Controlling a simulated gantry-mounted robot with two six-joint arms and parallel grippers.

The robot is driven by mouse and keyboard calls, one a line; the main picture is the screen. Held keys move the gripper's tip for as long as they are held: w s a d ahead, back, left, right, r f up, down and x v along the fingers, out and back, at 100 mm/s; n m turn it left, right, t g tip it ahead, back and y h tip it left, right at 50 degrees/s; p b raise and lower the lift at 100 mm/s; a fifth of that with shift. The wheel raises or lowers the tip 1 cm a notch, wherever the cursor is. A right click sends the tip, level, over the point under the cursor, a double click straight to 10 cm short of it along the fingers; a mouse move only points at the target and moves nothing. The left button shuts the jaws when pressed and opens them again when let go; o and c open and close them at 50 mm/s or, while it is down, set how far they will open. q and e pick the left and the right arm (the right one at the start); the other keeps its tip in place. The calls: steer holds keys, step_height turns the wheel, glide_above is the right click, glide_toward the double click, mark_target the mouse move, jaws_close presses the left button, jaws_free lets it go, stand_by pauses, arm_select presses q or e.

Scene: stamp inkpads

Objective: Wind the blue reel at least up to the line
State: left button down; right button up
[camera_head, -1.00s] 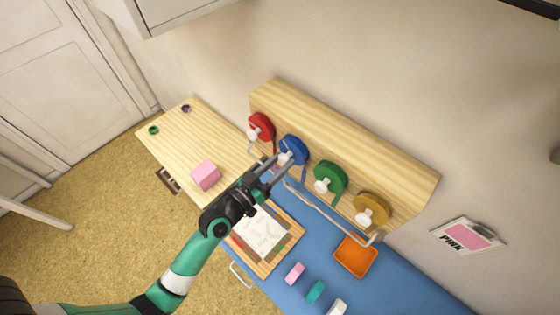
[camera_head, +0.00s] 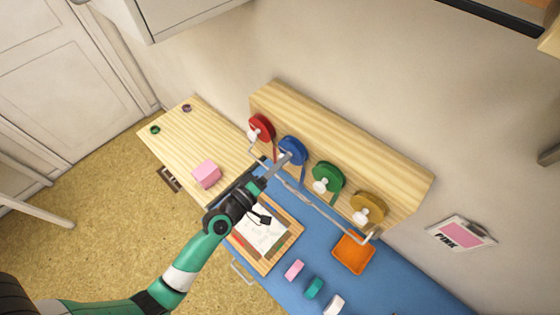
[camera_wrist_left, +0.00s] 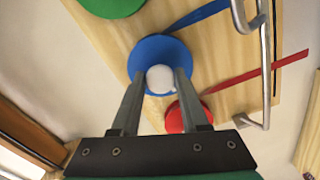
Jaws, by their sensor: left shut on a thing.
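The blue reel (camera_head: 294,148) is mounted on the wooden board, between the red reel (camera_head: 262,127) and the green reel (camera_head: 328,176). It also shows in the left wrist view (camera_wrist_left: 150,50), with a white knob (camera_wrist_left: 160,78) on its face and a blue ribbon (camera_wrist_left: 200,14) running off it. My left gripper (camera_head: 284,160) is at the blue reel, and in the left wrist view its two fingers (camera_wrist_left: 158,84) are shut on the white knob. The line is not clearly visible. My right gripper is not in view.
A metal rail (camera_head: 318,206) runs in front of the reels. A yellow reel (camera_head: 368,208) is at the board's right end. An orange tray (camera_head: 353,253), several small blocks and a pink block (camera_head: 206,173) lie on the tabletops. A pink sign (camera_head: 461,234) hangs on the wall.

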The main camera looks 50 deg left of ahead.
arm_select(q)
steer(key=shift+r+n+p, duration=0.2)
steer(key=shift+n+p, duration=1.2)
steer(key=shift+n, duration=6.5)
steer(key=shift+c, duration=2.2)
jaws_free()
